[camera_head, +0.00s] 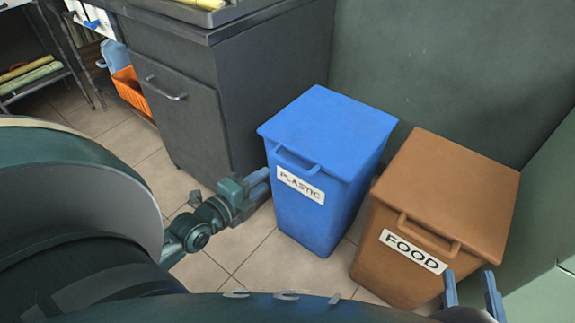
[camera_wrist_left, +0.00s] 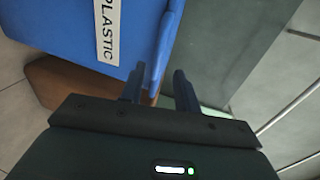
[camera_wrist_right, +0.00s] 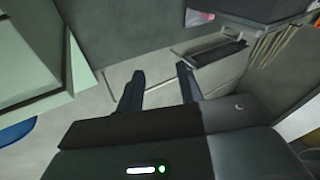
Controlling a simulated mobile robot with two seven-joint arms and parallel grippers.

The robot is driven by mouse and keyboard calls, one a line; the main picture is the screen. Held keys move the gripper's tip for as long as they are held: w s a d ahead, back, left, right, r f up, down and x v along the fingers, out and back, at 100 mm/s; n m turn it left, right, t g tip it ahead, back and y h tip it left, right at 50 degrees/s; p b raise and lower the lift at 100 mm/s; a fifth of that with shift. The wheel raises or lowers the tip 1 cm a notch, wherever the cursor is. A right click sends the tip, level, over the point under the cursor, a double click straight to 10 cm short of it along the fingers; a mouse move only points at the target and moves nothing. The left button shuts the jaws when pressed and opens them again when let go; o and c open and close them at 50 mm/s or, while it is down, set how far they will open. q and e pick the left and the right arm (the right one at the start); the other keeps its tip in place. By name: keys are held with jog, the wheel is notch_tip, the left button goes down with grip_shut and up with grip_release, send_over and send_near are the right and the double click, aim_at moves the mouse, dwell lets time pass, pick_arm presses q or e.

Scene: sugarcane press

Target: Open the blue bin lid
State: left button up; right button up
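The blue bin (camera_head: 325,190) with a PLASTIC label stands on the tiles. Its blue lid (camera_head: 328,130) is closed, with a handle (camera_head: 296,162) on the front edge. The bin's labelled side also fills the upper left of the left wrist view (camera_wrist_left: 60,35). My left gripper (camera_head: 265,182) is low beside the bin's left side, below handle height. Its fingers are apart and empty in the left wrist view (camera_wrist_left: 158,82). My right gripper (camera_head: 472,288) is in front of the brown bin at its lower right. Its fingers are apart with nothing between them (camera_wrist_right: 160,85).
A brown FOOD bin (camera_head: 440,200) with a closed lid stands right of the blue bin. A dark cabinet (camera_head: 190,110) stands close on the left, with an orange crate (camera_head: 130,90) beyond. A green wall (camera_head: 450,65) is behind. Some tiled floor (camera_head: 235,245) is clear in front.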

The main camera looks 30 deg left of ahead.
aim_at(286, 165)
pick_arm(q)
jog(key=b+x, duration=0.2)
jog(key=x, duration=0.7)
jog(key=shift+w+d+f+b, duration=0.15)
jog(key=shift+w+b, duration=0.05)
jog(key=shift+b, duration=0.2)
jog(key=shift+w, duration=0.6)
pick_arm(e)
jog(key=shift+w+a+r+m+t+y, duration=0.1)
jog(key=shift+w+a+m+t+y, duration=0.05)
jog(key=shift+a+m+t+y, duration=0.15)
pick_arm(q)
jog(key=shift+c, duration=0.2)
grip_shut()
